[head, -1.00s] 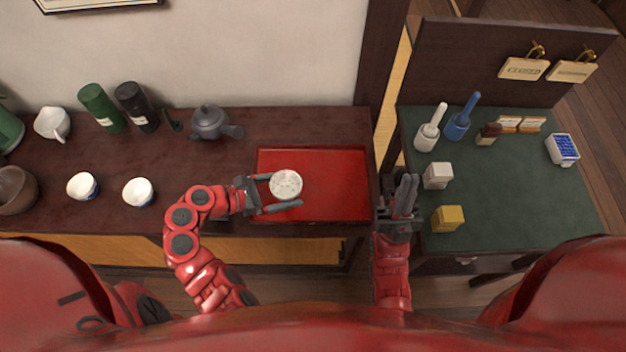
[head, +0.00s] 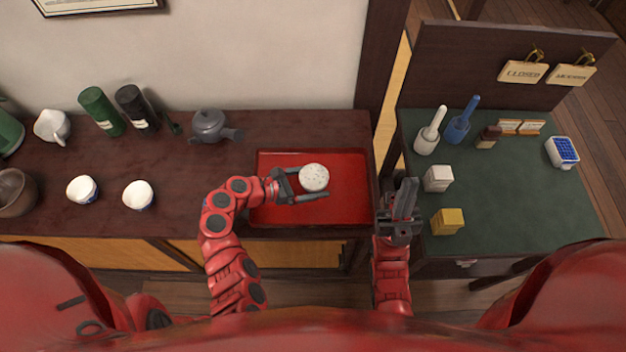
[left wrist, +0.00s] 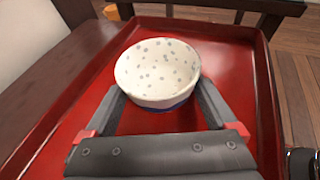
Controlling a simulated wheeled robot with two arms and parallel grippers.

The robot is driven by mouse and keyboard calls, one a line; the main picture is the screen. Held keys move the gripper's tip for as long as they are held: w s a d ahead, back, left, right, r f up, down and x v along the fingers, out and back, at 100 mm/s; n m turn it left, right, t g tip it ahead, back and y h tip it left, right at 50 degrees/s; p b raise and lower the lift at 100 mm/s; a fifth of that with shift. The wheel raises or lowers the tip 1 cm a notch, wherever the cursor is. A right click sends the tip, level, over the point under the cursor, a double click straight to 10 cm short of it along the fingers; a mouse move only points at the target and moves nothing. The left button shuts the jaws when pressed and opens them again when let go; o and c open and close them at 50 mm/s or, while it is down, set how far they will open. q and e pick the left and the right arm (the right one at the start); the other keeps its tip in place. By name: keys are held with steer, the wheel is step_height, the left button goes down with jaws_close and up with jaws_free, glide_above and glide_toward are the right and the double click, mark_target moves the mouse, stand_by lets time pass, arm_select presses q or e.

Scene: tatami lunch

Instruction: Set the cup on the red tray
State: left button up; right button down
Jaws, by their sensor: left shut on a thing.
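The cup (head: 314,177) is white with grey dots, and its blue lower edge shows in the left wrist view (left wrist: 158,75). My left gripper (head: 311,186) is shut on it, with one finger on either side. The cup is upright, over the middle of the red tray (head: 345,212). The tray also fills much of the left wrist view (left wrist: 240,60). I cannot tell whether the cup's base touches the tray. My right gripper (head: 406,190) is empty, its fingers close together, between the tray and the green-topped table.
Two white cups (head: 82,190) (head: 138,195), a grey teapot (head: 210,126) and canisters (head: 101,111) stand left on the dark counter (head: 175,165). The green table (head: 500,200) at right holds blocks (head: 447,221) and bottles. The rest of the tray is clear.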

arm_select(q)
steer(key=shift+f, duration=0.15)
steer(key=o, duration=1.2)
steer(key=shift+a+r, duration=0.1)
steer(key=shift+r, duration=0.15)
steer(key=b+v, duration=0.1)
steer(key=v, duration=0.6)
steer(key=shift+a, duration=0.2)
steer(key=p+v, duration=0.1)
steer(key=v, duration=0.3)
steer(key=shift+d+r, duration=0.15)
steer(key=shift+r, duration=0.05)
steer(key=shift+s+a, duration=0.15)
steer(key=shift+a, duration=0.15)
